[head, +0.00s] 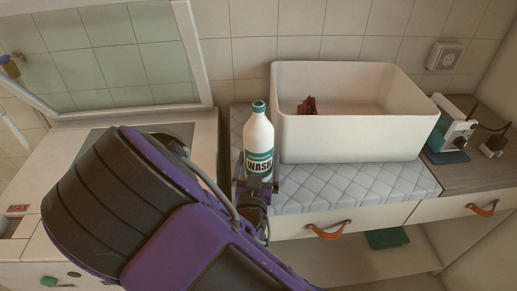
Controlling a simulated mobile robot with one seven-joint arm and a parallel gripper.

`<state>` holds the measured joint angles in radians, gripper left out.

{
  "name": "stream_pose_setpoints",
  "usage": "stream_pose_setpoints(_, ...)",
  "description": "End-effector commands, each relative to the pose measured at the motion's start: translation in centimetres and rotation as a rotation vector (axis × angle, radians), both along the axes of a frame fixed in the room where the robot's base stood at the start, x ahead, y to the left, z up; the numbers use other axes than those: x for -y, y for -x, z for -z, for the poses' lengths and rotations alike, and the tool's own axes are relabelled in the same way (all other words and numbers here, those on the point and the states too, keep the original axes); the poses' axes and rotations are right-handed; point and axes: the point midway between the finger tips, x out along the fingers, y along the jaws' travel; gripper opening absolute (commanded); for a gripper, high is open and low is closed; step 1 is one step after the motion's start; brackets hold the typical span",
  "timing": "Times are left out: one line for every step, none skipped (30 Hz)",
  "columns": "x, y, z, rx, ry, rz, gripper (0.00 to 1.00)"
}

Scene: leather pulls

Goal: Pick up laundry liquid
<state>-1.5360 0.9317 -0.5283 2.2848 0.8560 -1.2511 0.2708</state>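The laundry liquid (258,140) is a white bottle with a teal cap and a teal label reading "WASH". It looks upright at the left end of the quilted white pad (350,186), just left of the white bin. My gripper (256,184) is at the lower part of the bottle, on the near side, with a dark finger showing at each side of it. I cannot tell whether the fingers touch the bottle or have closed on it. The bottle's base is hidden behind my gripper.
A large white bin (350,138) with a dark red item (308,106) inside stands close to the bottle's right. A white and blue device (451,127) is at the far right. Drawers with leather pulls (328,230) lie below. A raised glass-paned lid (110,55) is at left.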

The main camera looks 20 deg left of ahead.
Motion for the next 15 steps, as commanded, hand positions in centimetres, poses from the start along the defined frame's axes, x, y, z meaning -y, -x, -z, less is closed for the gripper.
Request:
stream_pose_setpoints(-0.05, -0.17, 0.03, -0.001, 0.001, 0.000, 1.00)
stream_pose_setpoints(-0.08, -0.22, 0.04, -0.001, 0.001, -0.001, 1.00)
stream_pose_setpoints(-0.09, -0.22, 0.05, -0.001, 0.001, -0.001, 1.00)
stream_pose_setpoints(-0.10, -0.21, 0.05, -0.001, 0.000, -0.001, 1.00)
stream_pose_setpoints(-0.09, -0.20, 0.05, -0.001, 0.000, -0.001, 1.00)
stream_pose_setpoints(-0.08, -0.19, 0.05, -0.001, 0.000, -0.001, 1.00)
stream_pose_setpoints(-0.09, -0.18, 0.04, -0.001, 0.000, -0.001, 1.00)
stream_pose_setpoints(-0.09, -0.18, 0.04, -0.001, 0.000, -0.001, 0.95)
stream_pose_setpoints(-0.08, -0.17, 0.04, -0.001, 0.000, -0.001, 0.87)
stream_pose_setpoints(-0.08, -0.17, 0.04, -0.001, 0.000, -0.001, 0.82)
stream_pose_setpoints(-0.08, -0.17, 0.03, -0.001, 0.000, -0.001, 0.77)
stream_pose_setpoints(-0.08, -0.16, 0.03, -0.001, 0.000, -0.001, 0.69)
stream_pose_setpoints(-0.08, -0.16, 0.03, -0.001, 0.000, -0.001, 0.64)
stream_pose_setpoints(-0.08, -0.16, 0.03, -0.001, 0.000, -0.001, 0.59)
stream_pose_setpoints(-0.08, -0.16, 0.03, -0.001, 0.000, -0.001, 0.51)
